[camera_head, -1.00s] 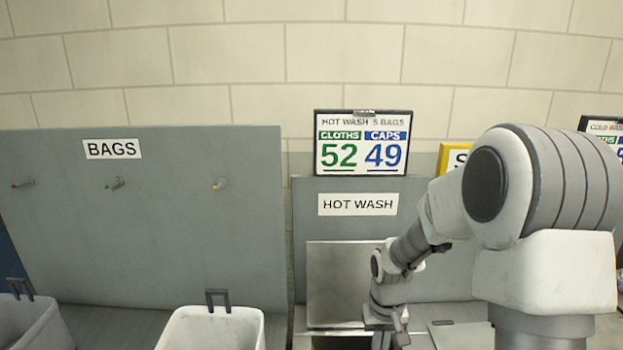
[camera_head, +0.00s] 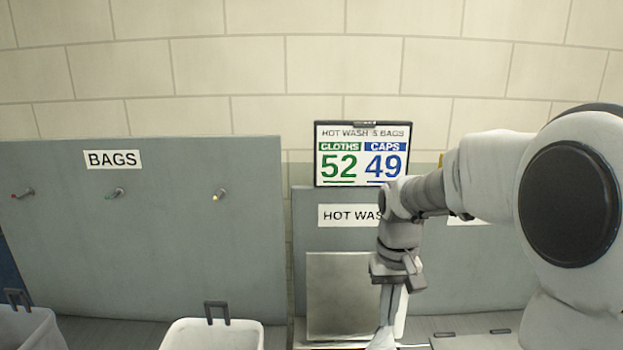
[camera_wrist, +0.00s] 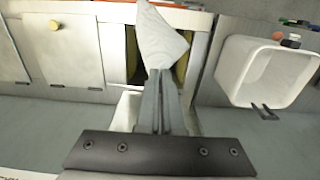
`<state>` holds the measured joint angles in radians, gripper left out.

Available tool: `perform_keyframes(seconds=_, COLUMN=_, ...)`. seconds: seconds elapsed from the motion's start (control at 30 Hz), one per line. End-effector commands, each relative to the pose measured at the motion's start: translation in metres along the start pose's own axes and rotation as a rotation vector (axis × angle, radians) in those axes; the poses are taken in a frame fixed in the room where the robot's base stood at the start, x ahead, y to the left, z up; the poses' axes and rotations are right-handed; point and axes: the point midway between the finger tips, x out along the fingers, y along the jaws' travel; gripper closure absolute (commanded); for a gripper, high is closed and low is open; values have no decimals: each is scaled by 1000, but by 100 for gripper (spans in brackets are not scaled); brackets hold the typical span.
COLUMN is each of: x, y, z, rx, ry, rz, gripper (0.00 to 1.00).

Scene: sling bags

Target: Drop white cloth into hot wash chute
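My gripper (camera_wrist: 162,85) is shut on the white cloth (camera_wrist: 158,38), which sticks out beyond the fingertips in the wrist view. In the head view my gripper (camera_head: 391,310) points down in front of the right edge of the hot wash chute's metal panel (camera_head: 338,295). The HOT WASH label (camera_head: 345,215) above the panel is partly covered by my arm. In the wrist view a dark opening with yellowish sides (camera_wrist: 132,55) shows behind the cloth, partly hidden by it and my fingers. I cannot tell how far the cloth is from it.
A white bin (camera_head: 212,335) with a dark hook stands left of the chute and also shows in the wrist view (camera_wrist: 232,75). The BAGS board (camera_head: 140,220) has several pegs. A count sign (camera_head: 362,155) stands above the chute, reading cloths 52, caps 49.

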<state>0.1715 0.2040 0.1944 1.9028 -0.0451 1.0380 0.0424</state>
Motion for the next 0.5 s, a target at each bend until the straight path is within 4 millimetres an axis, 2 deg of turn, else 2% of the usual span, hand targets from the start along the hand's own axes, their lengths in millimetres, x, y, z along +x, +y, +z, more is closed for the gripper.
perform_keyframes(seconds=0.27, x=-4, y=0, z=-8, rx=-1, ry=-1, rz=0, gripper=100)
perform_keyframes(seconds=0.5, x=-11, y=0, z=-39, rx=-2, ry=0, rz=0, gripper=100)
